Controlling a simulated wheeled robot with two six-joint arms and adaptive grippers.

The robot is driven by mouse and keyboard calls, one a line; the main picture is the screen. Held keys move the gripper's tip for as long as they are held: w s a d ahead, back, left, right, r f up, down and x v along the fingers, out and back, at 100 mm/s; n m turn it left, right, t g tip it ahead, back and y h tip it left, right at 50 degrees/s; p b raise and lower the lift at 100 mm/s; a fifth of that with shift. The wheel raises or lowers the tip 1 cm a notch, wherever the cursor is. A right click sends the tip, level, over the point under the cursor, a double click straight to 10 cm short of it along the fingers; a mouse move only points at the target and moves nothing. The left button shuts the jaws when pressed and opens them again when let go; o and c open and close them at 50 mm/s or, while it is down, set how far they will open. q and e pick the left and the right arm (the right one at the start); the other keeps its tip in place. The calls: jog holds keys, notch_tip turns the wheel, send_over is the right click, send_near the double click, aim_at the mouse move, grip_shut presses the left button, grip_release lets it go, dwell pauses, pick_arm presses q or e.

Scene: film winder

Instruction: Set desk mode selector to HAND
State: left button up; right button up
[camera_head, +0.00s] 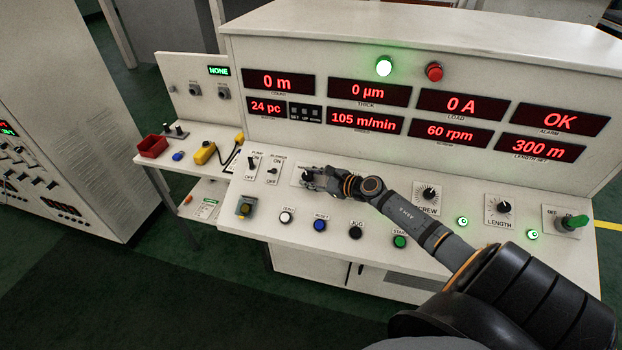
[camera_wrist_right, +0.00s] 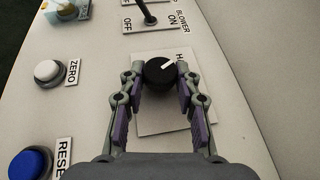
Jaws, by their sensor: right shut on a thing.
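The mode selector is a round black knob (camera_wrist_right: 160,74) with a white pointer line, on a pale square plate (camera_wrist_right: 150,120) on the desk panel. In the right wrist view its pointer aims up and right, towards a partly hidden label whose visible letters start with "HA". My right gripper (camera_wrist_right: 160,82) has a finger on each side of the knob and is shut on it. In the head view my right gripper (camera_head: 312,179) covers most of the selector, beside the BLOWER switch. My left gripper is not in view.
The BLOWER toggle (camera_head: 272,171) and PUMP toggle (camera_head: 251,162) stand left of the selector. ZERO (camera_head: 286,217), RESET (camera_head: 320,225) and JOG (camera_head: 355,232) buttons lie nearer the front edge. The SCREW knob (camera_head: 428,194) is to the right. The display wall rises behind.

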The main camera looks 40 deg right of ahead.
aim_at(311, 176)
jog(key=o, duration=1.2)
jog(key=shift+c, duration=0.2)
notch_tip(311, 176, up, 9)
jog(key=shift+r, duration=0.5)
